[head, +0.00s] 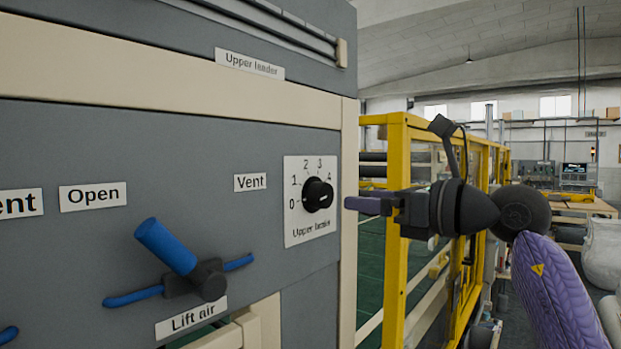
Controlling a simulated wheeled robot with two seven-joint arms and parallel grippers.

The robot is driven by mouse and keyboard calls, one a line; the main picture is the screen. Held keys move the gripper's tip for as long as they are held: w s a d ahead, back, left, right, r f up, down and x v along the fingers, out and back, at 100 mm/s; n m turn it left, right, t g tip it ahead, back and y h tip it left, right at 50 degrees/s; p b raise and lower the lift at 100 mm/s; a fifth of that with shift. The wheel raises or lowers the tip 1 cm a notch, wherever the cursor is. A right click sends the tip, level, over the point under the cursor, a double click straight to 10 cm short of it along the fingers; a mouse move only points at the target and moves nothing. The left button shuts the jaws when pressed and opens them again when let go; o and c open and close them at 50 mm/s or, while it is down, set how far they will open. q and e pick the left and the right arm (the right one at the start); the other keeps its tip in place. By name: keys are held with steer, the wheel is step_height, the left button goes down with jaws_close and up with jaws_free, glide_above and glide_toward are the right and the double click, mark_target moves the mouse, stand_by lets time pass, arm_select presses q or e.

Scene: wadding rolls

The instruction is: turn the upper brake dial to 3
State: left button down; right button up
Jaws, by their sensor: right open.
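The upper brake dial (317,195) is a round black knob on a white plate (296,232) marked 0 to 4, with the words "Upper brake" below. The plate is on the grey machine panel. A small pale mark shows on the knob's right side, but I cannot tell exactly which number it points to. My right gripper (352,204) is open and empty just right of the plate, its fingers pointing left towards the knob and apart from it. One finger largely hides the other. My left gripper is not in view.
A blue lift air lever (165,246) sticks out of the panel at lower left. A cream post (349,150) edges the panel beside the dial. A yellow guard frame (397,215) stands behind my right gripper. The panel around the "Vent" label (253,182) is flat.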

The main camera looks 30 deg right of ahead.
mark_target(328, 196)
steer(key=p+x, duration=0.1)
steer(key=x, duration=0.2)
steer(key=p+x, duration=0.1)
steer(key=x, duration=0.2)
steer(key=shift+s+a+r, duration=0.1)
steer(key=shift+a+r, duration=0.05)
steer(key=shift+r, duration=0.05)
steer(key=shift+w+a+f, duration=0.1)
steer(key=shift+w+f, duration=0.1)
steer(key=shift+w, duration=0.25)
steer(key=shift+c, duration=0.3)
jaws_close()
